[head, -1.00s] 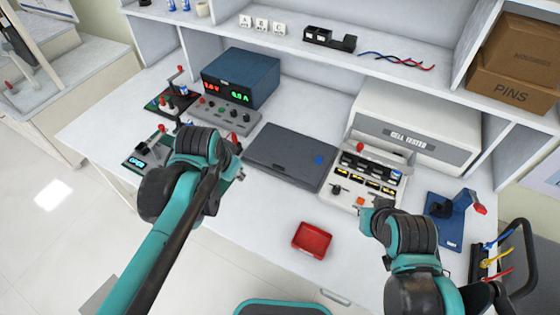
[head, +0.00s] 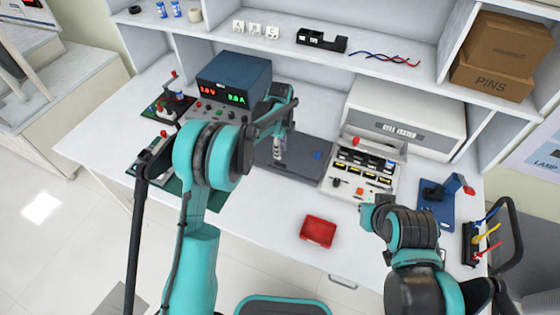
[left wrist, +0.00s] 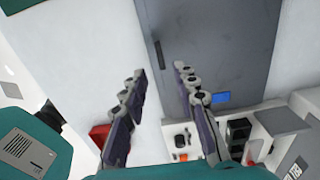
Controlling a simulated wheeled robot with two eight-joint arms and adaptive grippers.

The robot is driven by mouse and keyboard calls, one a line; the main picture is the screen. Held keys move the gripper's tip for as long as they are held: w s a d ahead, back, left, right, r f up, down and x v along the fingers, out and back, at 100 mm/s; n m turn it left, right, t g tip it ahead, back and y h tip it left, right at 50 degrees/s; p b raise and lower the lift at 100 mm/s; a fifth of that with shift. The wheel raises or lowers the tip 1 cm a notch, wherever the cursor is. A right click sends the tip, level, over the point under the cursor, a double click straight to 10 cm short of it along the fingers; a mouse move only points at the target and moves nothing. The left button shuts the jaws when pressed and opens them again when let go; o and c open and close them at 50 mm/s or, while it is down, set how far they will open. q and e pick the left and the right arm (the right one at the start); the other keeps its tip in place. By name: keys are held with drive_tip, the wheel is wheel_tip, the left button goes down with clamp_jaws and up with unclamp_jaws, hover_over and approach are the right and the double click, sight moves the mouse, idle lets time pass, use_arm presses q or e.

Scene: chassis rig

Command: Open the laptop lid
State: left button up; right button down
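The closed laptop (head: 303,162) is a flat dark grey slab with a blue patch on its lid. It lies on the white workbench, partly hidden behind my left arm. My left gripper (head: 279,147) shows small over the laptop in the head view. In the left wrist view the gripper (left wrist: 159,72) is open and empty, with its fingers well apart. One finger is over the laptop (left wrist: 220,45) and the other over the white bench, on either side of the laptop's edge. I cannot tell its height. My right arm is at the lower right; its fingers do not show.
A power supply (head: 235,78) stands left of the laptop. A cell tester (head: 405,118) and its control panel (head: 352,178) stand to the right. A red tray (head: 318,232) sits in front, and a blue fixture (head: 436,205) is at the right. A shelf runs above the back.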

sight(280, 164)
use_arm(q)
wheel_tip(280, 164, down, 8)
drive_tip(key=shift+r+b, duration=0.25)
drive_tip(key=shift+b, duration=0.85)
clamp_jaws()
